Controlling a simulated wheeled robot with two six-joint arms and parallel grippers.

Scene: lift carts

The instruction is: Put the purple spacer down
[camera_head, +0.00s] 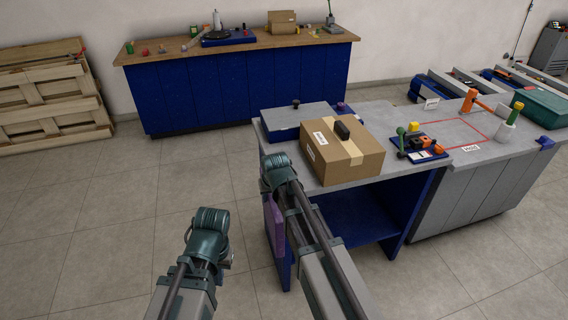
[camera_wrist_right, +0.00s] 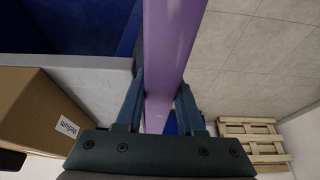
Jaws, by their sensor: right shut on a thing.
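The purple spacer (camera_head: 275,222) is a long flat bar. In the head view it hangs beside the near left edge of the grey-topped cart (camera_head: 300,165), partly hidden by my right arm. My right gripper (camera_head: 272,180) is shut on it; in the right wrist view the spacer (camera_wrist_right: 170,50) runs between the two fingers (camera_wrist_right: 158,105). Whether its lower end touches anything is not visible. My left gripper (camera_head: 208,240) is low over the floor, left of the cart, with its fingers hidden.
A cardboard box (camera_head: 350,165) with a black object (camera_head: 342,130) on top stands on the cart, with a grey-blue case (camera_head: 310,117) behind. A small tool board (camera_head: 418,148) lies to the right. A blue workbench (camera_head: 240,85) and pallets (camera_head: 45,95) stand behind. The left floor is clear.

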